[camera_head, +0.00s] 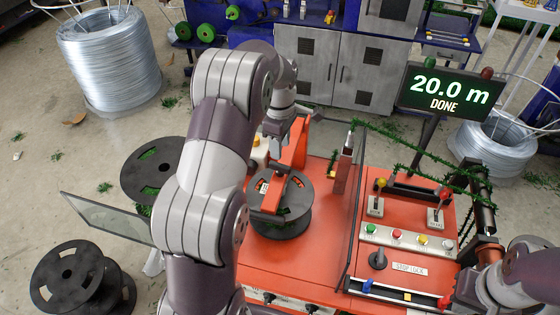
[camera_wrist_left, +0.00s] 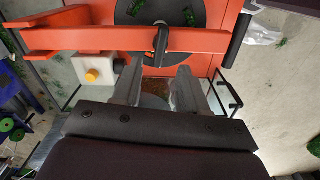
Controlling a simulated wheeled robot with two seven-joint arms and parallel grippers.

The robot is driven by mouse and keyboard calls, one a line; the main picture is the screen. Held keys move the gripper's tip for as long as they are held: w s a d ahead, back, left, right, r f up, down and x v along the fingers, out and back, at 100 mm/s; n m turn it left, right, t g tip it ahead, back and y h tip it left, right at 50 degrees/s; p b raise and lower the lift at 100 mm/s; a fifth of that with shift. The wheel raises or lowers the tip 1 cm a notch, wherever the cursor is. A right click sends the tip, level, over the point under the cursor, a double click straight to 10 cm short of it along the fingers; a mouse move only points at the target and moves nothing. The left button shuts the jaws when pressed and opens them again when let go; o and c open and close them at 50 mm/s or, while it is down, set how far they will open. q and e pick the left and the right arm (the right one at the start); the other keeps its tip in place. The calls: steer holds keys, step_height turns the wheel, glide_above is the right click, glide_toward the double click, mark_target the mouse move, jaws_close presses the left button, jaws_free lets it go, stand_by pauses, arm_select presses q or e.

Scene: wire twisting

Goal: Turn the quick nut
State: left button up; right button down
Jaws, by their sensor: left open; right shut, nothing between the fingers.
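The quick nut seems to be the dark upright piece (camera_wrist_left: 160,42) at the orange cross arm in the left wrist view; I cannot make out its shape fully. The orange arm (camera_head: 271,193) lies across a black spool (camera_head: 283,222) on the red machine. My left gripper (camera_wrist_left: 160,92) is open and empty, with its fingertips just short of the orange arm, one to each side of the dark piece. In the head view my left forearm covers part of this area. My right gripper (camera_head: 464,290) is at the lower right, small and dark, apart from the spool.
A white block with a yellow knob (camera_wrist_left: 91,75) stands close beside my left fingers. A clear panel (camera_head: 352,225) rises between the spool and the button panel (camera_head: 408,238). Black spools (camera_head: 82,280) stand on the floor at left.

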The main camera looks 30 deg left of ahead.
step_height(320, 180, up, 4)
steer(key=p, duration=0.4)
steer(key=shift+r+p, duration=0.2)
steer(key=shift+p, duration=0.15)
